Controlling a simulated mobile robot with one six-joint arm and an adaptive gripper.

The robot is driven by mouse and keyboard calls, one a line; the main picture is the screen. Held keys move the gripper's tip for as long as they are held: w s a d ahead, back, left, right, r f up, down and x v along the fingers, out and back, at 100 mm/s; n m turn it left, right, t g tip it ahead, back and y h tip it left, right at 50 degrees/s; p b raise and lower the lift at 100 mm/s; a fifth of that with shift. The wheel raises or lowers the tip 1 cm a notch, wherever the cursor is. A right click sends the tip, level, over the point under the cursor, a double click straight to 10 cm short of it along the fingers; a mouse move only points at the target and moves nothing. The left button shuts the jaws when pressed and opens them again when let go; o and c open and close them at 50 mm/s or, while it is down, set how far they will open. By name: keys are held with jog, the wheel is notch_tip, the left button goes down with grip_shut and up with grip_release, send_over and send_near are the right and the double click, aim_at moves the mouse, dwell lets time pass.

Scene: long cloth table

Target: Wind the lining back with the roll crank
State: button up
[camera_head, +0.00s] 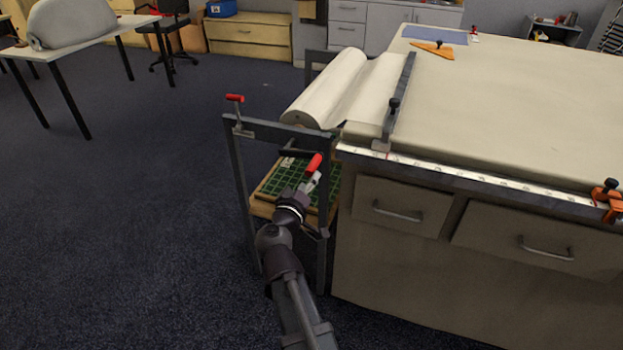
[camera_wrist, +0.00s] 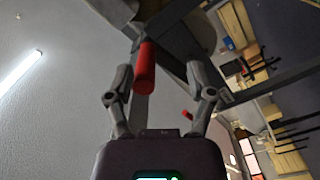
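The roll crank's red handle (camera_head: 314,163) is at the near end of the roll stand. It shows large between my gripper's fingers in the wrist view (camera_wrist: 144,68). My gripper (camera_head: 314,181) is at the handle, with its fingers spread apart in the wrist view (camera_wrist: 158,72) and gaps on both sides of the handle. The pale lining roll (camera_head: 318,96) lies across the stand at the table's left end. Its lining (camera_head: 368,92) runs from the roll towards the dark bar (camera_head: 402,88) on the table edge.
A dark metal stand (camera_head: 241,180) holds the roll. A second red handle (camera_head: 234,97) stands on its left corner. A green gridded board (camera_head: 277,182) lies low inside it. The cloth table (camera_head: 510,110) fills the right, with an orange clamp (camera_head: 607,198). Floor left is clear.

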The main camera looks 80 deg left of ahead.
jog(key=v, duration=1.2)
jog(key=shift+s, duration=0.15)
dwell(1.2)
jog(key=shift+d, duration=0.1)
dwell(0.4)
jog(key=v, duration=0.7)
jog(key=shift+s, duration=0.2)
jog(key=shift+d, duration=0.1)
jog(key=w+a+f+m+b, duration=0.3)
jog(key=a+f+m+b, duration=0.3)
jog(key=a, duration=0.3)
jog(key=shift+w+a+m, duration=0.2)
jog(key=shift+a+m, duration=0.1)
jog(key=shift+m, duration=0.6)
jog(key=shift+f, duration=0.15)
